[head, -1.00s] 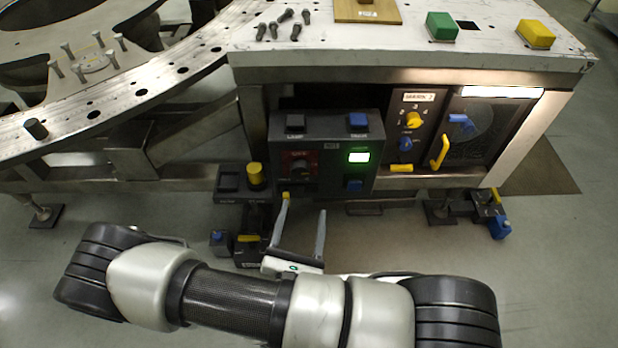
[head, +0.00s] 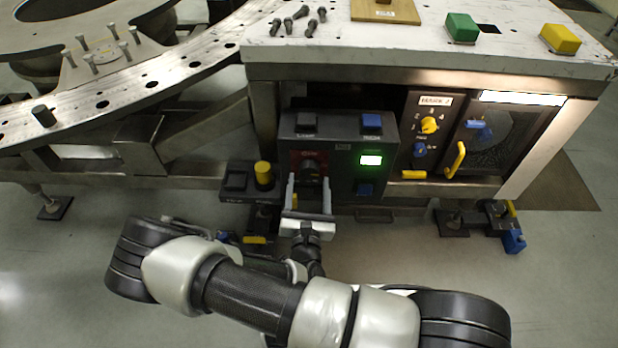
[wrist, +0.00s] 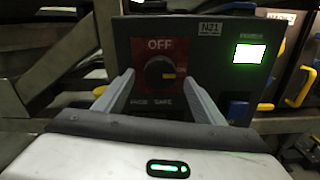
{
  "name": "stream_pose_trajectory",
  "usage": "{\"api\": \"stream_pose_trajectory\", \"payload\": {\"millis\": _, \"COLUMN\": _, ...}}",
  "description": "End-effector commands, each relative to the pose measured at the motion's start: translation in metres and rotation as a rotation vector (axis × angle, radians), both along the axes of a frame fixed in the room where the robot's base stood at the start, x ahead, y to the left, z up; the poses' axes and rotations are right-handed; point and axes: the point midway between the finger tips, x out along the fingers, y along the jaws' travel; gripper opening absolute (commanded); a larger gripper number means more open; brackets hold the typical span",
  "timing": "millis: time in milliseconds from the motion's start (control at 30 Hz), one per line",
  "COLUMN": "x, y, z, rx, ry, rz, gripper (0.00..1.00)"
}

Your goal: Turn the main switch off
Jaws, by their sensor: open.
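The main switch is a round black knob (wrist: 159,73) on a red plate (wrist: 183,47) with "OFF" printed at its top. In the wrist view its yellow mark points right. In the head view the switch (head: 309,168) is on the left part of the dark control box (head: 345,141). My gripper (wrist: 157,82) is open, with one finger on each side of the knob in the wrist view. It also shows in front of the switch in the head view (head: 309,185). I cannot tell whether the fingers touch the knob.
A lit green display (head: 371,160) is right of the switch. A yellow knob (head: 264,172) stands at the left of the box. A panel with a yellow selector (head: 429,125) and a door with a yellow handle (head: 455,160) are at the right. The plate edge overhangs the box.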

Motion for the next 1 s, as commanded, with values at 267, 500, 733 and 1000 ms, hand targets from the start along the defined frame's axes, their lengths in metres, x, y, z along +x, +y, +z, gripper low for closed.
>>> {"api": "stream_pose_trajectory", "payload": {"millis": 267, "x": 0.031, "y": -0.001, "z": 0.000, "rx": 0.000, "ry": -0.001, "rz": 0.000, "gripper": 0.64}}
{"api": "stream_pose_trajectory", "payload": {"millis": 500, "x": 0.034, "y": -0.001, "z": 0.000, "rx": 0.000, "ry": 0.000, "rz": -0.001, "gripper": 0.64}}
{"api": "stream_pose_trajectory", "payload": {"millis": 733, "x": 0.034, "y": -0.001, "z": 0.000, "rx": 0.000, "ry": 0.000, "rz": -0.001, "gripper": 0.40}}
{"api": "stream_pose_trajectory", "payload": {"millis": 1000, "x": 0.034, "y": -0.001, "z": 0.001, "rx": -0.006, "ry": 0.000, "rz": -0.001, "gripper": 0.22}}
